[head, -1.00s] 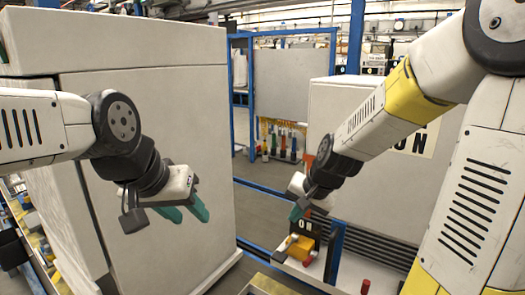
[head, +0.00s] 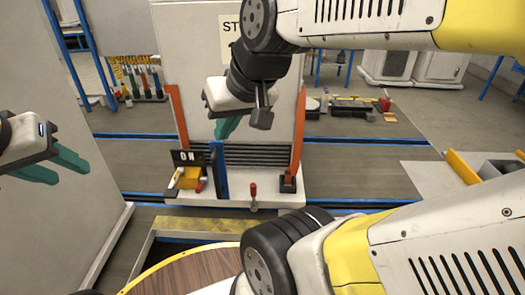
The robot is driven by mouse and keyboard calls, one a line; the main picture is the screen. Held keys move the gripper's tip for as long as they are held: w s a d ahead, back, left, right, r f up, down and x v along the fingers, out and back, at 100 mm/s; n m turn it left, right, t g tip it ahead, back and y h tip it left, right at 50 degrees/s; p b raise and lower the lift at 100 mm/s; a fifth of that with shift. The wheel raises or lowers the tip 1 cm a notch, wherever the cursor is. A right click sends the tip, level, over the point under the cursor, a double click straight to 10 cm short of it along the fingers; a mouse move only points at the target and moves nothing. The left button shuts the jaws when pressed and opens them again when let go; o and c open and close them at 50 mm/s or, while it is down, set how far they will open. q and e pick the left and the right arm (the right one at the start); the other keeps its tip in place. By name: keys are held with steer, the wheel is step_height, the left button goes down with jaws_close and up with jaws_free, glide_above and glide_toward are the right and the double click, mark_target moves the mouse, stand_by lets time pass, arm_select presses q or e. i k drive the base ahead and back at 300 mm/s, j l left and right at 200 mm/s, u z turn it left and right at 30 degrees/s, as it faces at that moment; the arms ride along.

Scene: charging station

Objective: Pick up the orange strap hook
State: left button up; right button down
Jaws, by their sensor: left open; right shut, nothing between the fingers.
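An orange strap (head: 298,130) hangs down the right edge of the white station cabinet (head: 262,130). A small dark piece (head: 288,184) sits at its lower end; I cannot tell if it is the hook. Another orange strap (head: 177,118) runs down the cabinet's left edge. My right gripper (head: 227,128) is in front of the cabinet between the two straps, its teal fingers shut and empty, pointing down. My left gripper (head: 58,165) is at the far left, its teal fingers open and empty, away from both straps.
A yellow item (head: 187,178), a blue post (head: 217,168) and a red-handled lever (head: 253,196) stand on the cabinet's base. A black "ON" sign (head: 187,157) is beside them. A round wooden top (head: 185,272) is in front.

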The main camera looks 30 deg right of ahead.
mark_target(287, 182)
steer(key=z, duration=1.3)
